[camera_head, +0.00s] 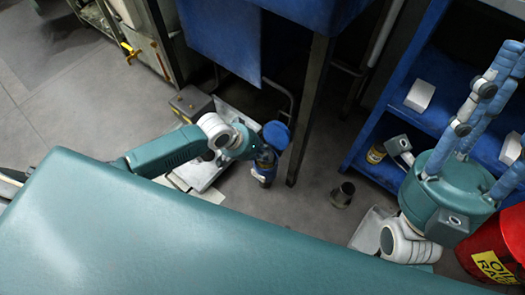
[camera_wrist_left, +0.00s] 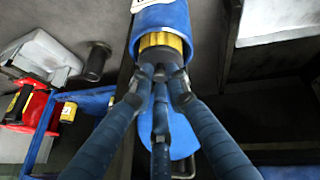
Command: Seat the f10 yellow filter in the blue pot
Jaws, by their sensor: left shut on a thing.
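In the left wrist view the fingers of my left gripper (camera_wrist_left: 160,75) are closed together on the near end of the yellow filter (camera_wrist_left: 163,43). The filter's ribbed yellow side shows at the mouth of the blue pot (camera_wrist_left: 172,16), with the pot's wall around its far part. How deep it sits I cannot tell. In the head view my left gripper (camera_head: 262,157) is at the blue pot (camera_head: 264,174), and the filter cannot be made out there. My right gripper (camera_head: 498,92) is at the right edge, its blue fingers spread and nothing seen between them.
A blue disc (camera_head: 276,134) is beside the left gripper. A blue shelf (camera_head: 367,163) holds a yellow can (camera_head: 376,154) and white blocks (camera_head: 420,95). A dark cylinder (camera_head: 343,194) stands on the floor. A red rag bin (camera_head: 480,262) is at the lower right.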

